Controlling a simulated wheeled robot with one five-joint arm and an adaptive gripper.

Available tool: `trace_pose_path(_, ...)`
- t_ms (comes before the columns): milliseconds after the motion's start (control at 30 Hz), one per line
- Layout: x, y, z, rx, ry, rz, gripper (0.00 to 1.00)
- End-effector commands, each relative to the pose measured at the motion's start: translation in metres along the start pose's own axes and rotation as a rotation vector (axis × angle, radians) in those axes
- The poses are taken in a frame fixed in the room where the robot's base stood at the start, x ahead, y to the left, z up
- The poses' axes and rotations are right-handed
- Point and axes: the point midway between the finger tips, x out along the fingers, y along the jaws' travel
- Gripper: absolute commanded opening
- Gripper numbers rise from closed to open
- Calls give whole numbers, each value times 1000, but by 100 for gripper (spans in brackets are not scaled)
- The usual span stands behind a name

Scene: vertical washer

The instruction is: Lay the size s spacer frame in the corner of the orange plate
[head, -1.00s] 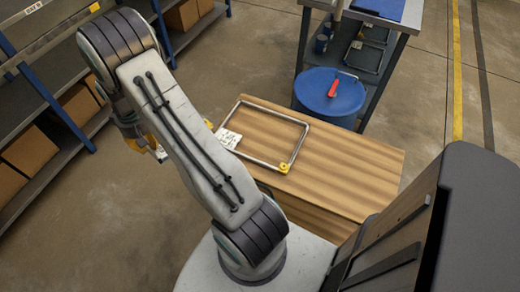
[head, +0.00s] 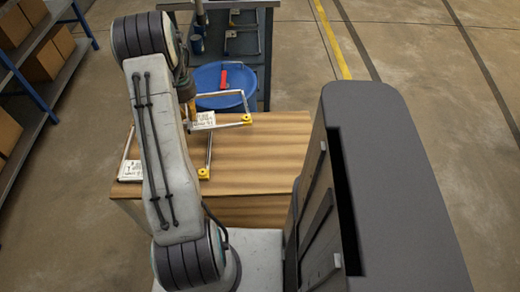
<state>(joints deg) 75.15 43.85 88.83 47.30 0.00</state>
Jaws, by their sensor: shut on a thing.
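My gripper (head: 191,113), partly hidden behind my arm, is shut on a spacer frame with thin metal bars, a white label (head: 203,121) and a yellow corner piece (head: 246,118). This held frame appears over the far edge of the wooden table, in front of the blue drum; its height above the table is hard to judge. A second metal frame (head: 209,152) lies on the table, with a white label (head: 131,170) and a yellow corner (head: 203,173). My arm covers its middle. The size markings are unreadable. No orange plate is visible.
The wooden table (head: 263,155) has bare top on its right side. A blue drum (head: 222,98) with a red handle (head: 223,77) stands behind it. A dark metal workbench (head: 240,55) is farther back. Shelving (head: 50,78) with cardboard boxes stands at the left. Open floor lies between.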

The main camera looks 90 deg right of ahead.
Motion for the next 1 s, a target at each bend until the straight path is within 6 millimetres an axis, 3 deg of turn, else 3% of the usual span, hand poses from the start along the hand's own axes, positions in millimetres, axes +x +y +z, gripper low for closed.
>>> trace_pose_path(33,1,27,-4,56,2,0,0)
trace_pose_path(200,-3,98,-8,194,2,0,0)
trace_pose_path(433,-16,158,-7,294,3,1,0)
trace_pose_path(633,-40,161,-16,260,4,1,0)
trace_pose_path(700,-47,159,-11,234,1,0,0)
trace_pose_path(1000,-46,154,3,204,0,0,0)
